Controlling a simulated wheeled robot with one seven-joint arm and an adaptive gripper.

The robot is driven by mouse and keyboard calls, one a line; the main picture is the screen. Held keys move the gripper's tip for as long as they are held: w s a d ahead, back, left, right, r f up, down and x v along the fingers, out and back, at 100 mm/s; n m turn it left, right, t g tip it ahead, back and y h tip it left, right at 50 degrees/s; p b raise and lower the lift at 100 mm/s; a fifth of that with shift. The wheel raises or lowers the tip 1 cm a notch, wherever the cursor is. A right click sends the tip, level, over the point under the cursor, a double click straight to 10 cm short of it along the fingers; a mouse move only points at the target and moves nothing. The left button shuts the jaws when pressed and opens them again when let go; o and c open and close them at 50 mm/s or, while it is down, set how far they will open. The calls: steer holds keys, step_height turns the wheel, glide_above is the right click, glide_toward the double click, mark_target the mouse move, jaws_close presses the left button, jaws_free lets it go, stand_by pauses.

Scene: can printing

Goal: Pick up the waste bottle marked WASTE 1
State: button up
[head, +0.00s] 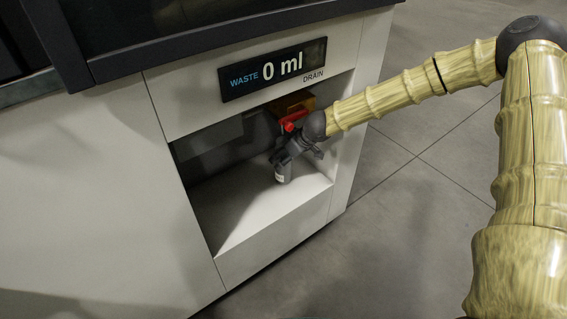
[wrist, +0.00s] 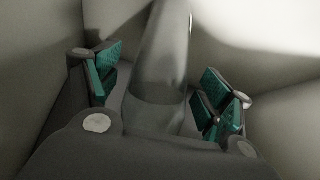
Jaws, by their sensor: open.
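My gripper (head: 284,160) reaches into the open bay in the white cabinet, under the drain display. In the wrist view my gripper (wrist: 160,88) has its teal-padded fingers spread apart. A smooth grey cylindrical thing (wrist: 162,62), seemingly the waste bottle, stands between the fingers, with a visible gap to the pads on both sides. No marking can be read on it, so I cannot confirm WASTE 1. In the head view my gripper and wrist hide most of that spot; only a small pale patch shows below the fingers.
The bay floor (head: 240,222) is pale and clear at the front left. A red handle (head: 294,119) and an orange-brown part (head: 296,103) sit close above my gripper. The display (head: 273,69) reads WASTE 0 ml DRAIN. The bay's side walls are close.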

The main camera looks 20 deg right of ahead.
steer(key=c, duration=1.6)
steer(key=shift+c, duration=0.2)
steer(key=shift+r, duration=0.1)
